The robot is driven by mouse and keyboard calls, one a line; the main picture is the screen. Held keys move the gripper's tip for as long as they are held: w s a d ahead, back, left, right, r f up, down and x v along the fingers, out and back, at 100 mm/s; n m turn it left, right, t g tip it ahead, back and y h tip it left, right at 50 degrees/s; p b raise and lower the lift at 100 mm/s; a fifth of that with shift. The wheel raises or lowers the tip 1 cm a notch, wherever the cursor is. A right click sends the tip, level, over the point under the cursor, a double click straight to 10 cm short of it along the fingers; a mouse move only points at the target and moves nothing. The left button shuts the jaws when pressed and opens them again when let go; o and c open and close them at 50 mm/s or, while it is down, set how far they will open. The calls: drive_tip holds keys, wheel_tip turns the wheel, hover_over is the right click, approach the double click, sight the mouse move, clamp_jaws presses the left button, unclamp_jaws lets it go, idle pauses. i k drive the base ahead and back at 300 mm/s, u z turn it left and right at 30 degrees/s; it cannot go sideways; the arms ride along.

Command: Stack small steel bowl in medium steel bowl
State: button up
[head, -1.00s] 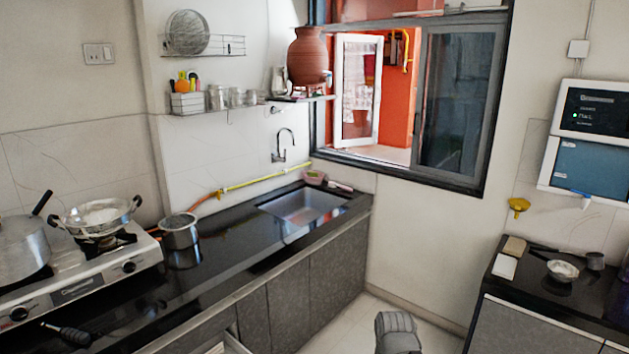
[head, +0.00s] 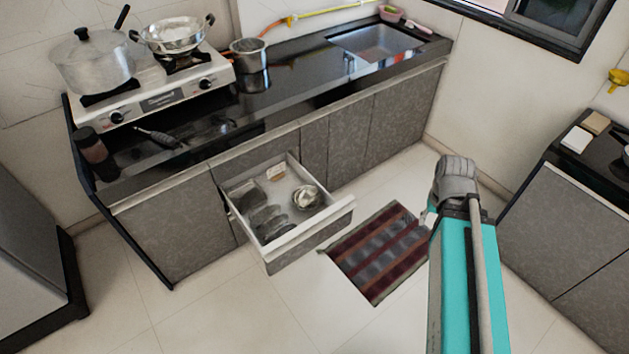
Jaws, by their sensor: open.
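A small shiny steel bowl (head: 307,198) sits in the right part of the open drawer (head: 328,215), below the counter. I cannot tell its size class for sure. A light rim at the right picture edge, on the right counter, may be part of another steel bowl (head: 626,153); it is mostly cut off. My teal arm with a grey joint stands at the lower right of the head view. My gripper's fingers do not show in it.
The drawer also holds clear glass dishes (head: 268,222) and a dark container (head: 244,196). A striped mat (head: 375,255) lies on the floor beside the drawer. A stove (head: 160,95) with pots stands on the left counter.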

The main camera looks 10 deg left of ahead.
sight(308, 198)
drive_tip(key=k, duration=1.2)
drive_tip(key=u, duration=0.45)
drive_tip(key=i, duration=0.75)
drive_tip(key=u, duration=0.65)
drive_tip(key=i, duration=1)
drive_tip(key=z, duration=0.65)
